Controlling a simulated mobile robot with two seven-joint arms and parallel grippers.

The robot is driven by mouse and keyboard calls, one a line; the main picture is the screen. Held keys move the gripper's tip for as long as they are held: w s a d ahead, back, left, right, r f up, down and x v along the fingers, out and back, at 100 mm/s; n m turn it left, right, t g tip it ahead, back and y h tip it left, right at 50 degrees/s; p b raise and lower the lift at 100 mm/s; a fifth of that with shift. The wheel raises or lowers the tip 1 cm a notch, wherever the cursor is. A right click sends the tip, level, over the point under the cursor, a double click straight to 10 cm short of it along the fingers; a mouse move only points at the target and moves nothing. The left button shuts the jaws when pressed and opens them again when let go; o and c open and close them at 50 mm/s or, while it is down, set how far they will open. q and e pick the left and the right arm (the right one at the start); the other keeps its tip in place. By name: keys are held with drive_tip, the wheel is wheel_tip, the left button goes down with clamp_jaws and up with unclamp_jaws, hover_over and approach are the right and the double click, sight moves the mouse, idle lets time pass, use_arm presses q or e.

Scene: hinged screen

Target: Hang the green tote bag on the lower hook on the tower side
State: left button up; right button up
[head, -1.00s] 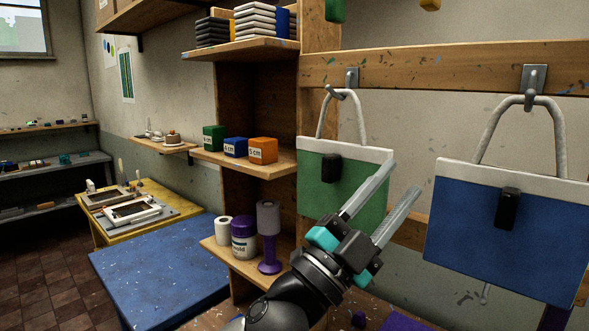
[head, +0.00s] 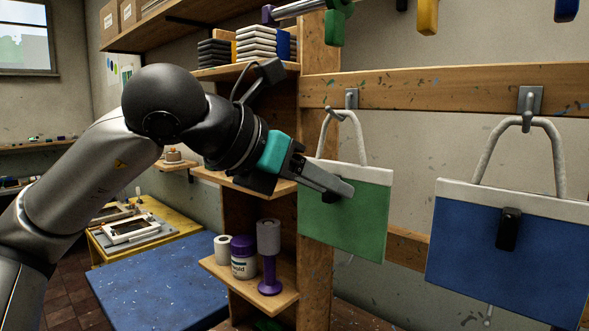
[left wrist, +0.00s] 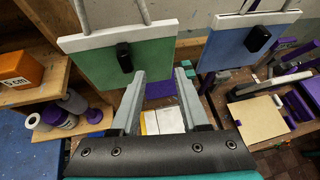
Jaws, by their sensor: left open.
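The green tote bag (head: 365,222) has a white top band, a pale handle and a black tab. Its handle hangs over the upper hook (head: 352,98) on the wooden rail. A pale lower hook (head: 347,261) shows partly at the bag's bottom edge; the bag hides the rest. My left gripper (head: 343,189) is in front of the bag, at the black tab in the head view. In the left wrist view the open fingers (left wrist: 159,75) have nothing between them. There the green bag (left wrist: 155,55) and its black tab (left wrist: 124,57) lie beyond the fingertips, the tab toward the left finger.
A blue bag (head: 470,240) hangs from another hook (head: 528,103) to the right. A shelf tower (head: 312,240) stands just left of the green bag, with a jar (head: 243,262) and rolls on its lower shelf. A blue table (head: 160,285) is at lower left.

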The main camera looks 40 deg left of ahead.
use_arm(q)
drive_tip(key=a+r+n+y, duration=0.1)
drive_tip(key=a+y, duration=0.2)
drive_tip(key=a, duration=0.1)
drive_tip(key=x, duration=0.7)
drive_tip(key=shift+w+h+p, duration=0.2)
drive_tip(key=shift+h+p, duration=0.1)
drive_tip(key=shift+p, duration=0.15)
drive_tip(key=shift+r, duration=0.1)
clamp_jaws()
drive_tip(key=shift+t, duration=0.3)
